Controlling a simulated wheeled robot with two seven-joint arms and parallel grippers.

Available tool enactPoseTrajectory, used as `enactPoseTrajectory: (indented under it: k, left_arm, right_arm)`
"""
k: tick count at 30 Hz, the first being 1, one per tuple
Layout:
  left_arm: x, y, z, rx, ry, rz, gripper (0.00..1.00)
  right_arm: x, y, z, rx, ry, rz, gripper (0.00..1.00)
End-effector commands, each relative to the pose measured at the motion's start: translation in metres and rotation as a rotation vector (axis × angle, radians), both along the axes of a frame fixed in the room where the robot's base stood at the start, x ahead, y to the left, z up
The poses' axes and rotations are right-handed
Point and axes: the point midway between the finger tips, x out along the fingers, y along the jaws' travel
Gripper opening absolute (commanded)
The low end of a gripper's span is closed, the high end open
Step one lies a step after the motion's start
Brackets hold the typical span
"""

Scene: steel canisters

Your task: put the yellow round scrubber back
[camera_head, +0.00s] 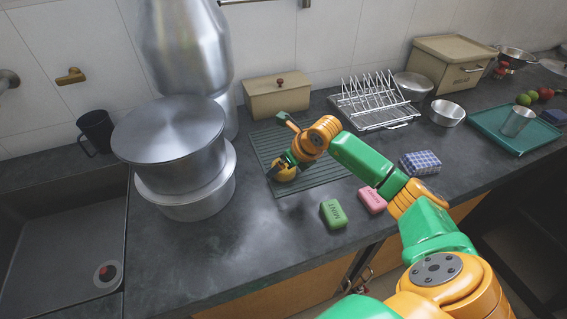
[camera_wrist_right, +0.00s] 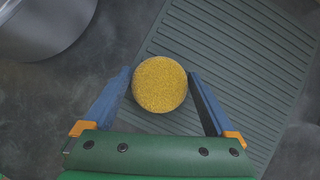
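The yellow round scrubber (camera_wrist_right: 160,84) sits between the blue fingers of my right gripper (camera_wrist_right: 160,76) in the right wrist view. The fingers flank it closely on both sides; I cannot tell whether they press on it. In the head view the scrubber (camera_head: 283,174) shows below my right gripper (camera_head: 287,163), near the left edge of the grooved green mat (camera_head: 325,172). I cannot tell whether it rests on the mat or is slightly above it. My left gripper is not in view.
Large steel pots (camera_head: 170,140) stand close on the left, with the sink (camera_head: 60,230) beyond. A green soap bar (camera_head: 333,213), a pink bar (camera_head: 372,200) and a checkered block (camera_head: 420,162) lie nearby. A tan box (camera_head: 277,97) and dish rack (camera_head: 372,104) stand behind.

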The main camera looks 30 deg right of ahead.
Motion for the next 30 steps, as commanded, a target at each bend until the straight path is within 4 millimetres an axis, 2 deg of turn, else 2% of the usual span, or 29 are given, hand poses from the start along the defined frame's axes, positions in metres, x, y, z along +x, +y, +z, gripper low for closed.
enactPoseTrajectory:
  k: [7,10,14,22,25,30]
  left_arm:
    - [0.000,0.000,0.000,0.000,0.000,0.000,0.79]
    - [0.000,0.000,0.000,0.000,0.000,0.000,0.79]
    - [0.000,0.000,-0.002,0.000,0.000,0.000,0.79]
    - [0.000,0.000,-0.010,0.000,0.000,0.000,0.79]
    - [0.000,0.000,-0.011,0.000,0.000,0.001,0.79]
    - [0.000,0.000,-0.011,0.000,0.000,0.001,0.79]
  right_arm:
    - [0.000,0.000,0.001,0.000,0.000,0.000,1.00]
    - [-0.004,-0.001,0.008,-0.001,-0.002,0.000,1.00]
    - [-0.018,-0.004,0.029,-0.005,-0.003,0.001,1.00]
    - [-0.054,-0.009,0.085,-0.003,-0.004,0.000,1.00]
    - [-0.061,-0.010,0.096,-0.001,-0.001,-0.001,1.00]
    - [-0.064,-0.010,0.102,0.001,0.000,0.001,1.00]
